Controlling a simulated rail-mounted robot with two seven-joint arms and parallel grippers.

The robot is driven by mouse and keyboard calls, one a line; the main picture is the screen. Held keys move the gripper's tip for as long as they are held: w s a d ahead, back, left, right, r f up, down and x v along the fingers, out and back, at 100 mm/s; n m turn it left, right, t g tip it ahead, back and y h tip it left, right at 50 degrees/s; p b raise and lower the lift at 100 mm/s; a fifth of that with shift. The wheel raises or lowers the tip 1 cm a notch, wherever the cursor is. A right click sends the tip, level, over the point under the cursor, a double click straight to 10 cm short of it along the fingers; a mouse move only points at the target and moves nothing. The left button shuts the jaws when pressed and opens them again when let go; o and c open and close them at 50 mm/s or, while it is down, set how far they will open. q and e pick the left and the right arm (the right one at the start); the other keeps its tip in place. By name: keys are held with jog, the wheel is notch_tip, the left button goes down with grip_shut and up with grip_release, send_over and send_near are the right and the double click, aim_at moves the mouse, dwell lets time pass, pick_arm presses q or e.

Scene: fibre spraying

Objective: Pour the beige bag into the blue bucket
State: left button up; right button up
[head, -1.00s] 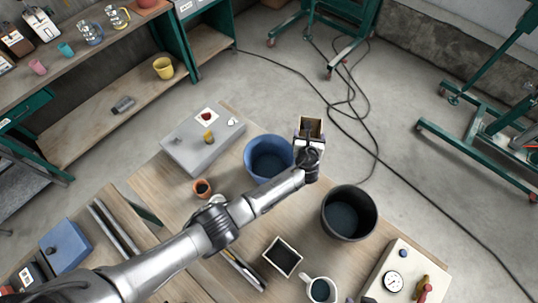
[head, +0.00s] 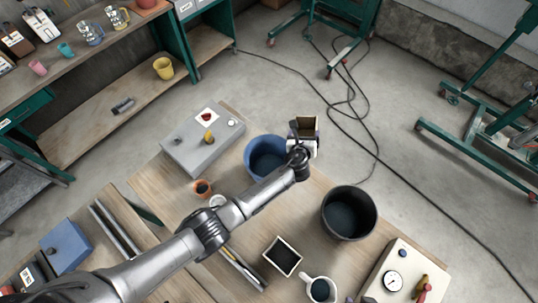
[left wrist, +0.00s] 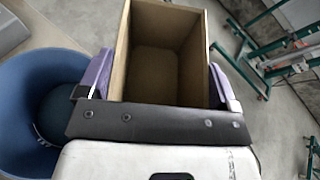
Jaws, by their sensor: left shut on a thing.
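The beige bag (head: 307,124) looks like a stiff, open-topped beige box. My left gripper (head: 303,136) is shut on it, with purple finger pads on both sides in the left wrist view. That view looks into the open bag (left wrist: 160,60); the inside is shaded and I cannot tell what it holds. The blue bucket (head: 264,150) stands on the table just left of the bag in the head view. It also shows at the left edge of the left wrist view (left wrist: 20,110), beside the gripper. My right gripper is not in view.
A black bucket (head: 349,213) stands to the right on the wooden table (head: 225,180). A white mug (head: 321,289) and a gauge box (head: 380,285) are near the front.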

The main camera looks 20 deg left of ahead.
pick_arm(q)
jog(key=shift+s+a+n+h+b, duration=0.15)
jog(key=shift+a+n+h+b, duration=0.3)
jog(key=shift+a+n, duration=0.35)
jog(key=shift+s+a+f+n+t+h+b, duration=0.1)
jog(key=shift+a+n+t+h+b, duration=0.05)
jog(key=shift+a+n+h+b, duration=0.15)
jog(key=shift+s+a+f+n+t+h+b, duration=0.1)
jog(key=shift+a+t+b, duration=0.1)
jog(key=shift+a, duration=0.2)
jog(key=shift+a+r, duration=0.2)
jog(key=shift+r, duration=0.1)
jog(key=a+f+n+b, duration=0.1)
jog(key=f+n+h+b, duration=0.1)
jog(key=b, duration=0.1)
jog(key=shift+s+a+f+t, duration=0.15)
jog(key=shift+a+t, duration=0.2)
jog(key=shift+a, duration=0.05)
jog(key=shift+n, duration=0.3)
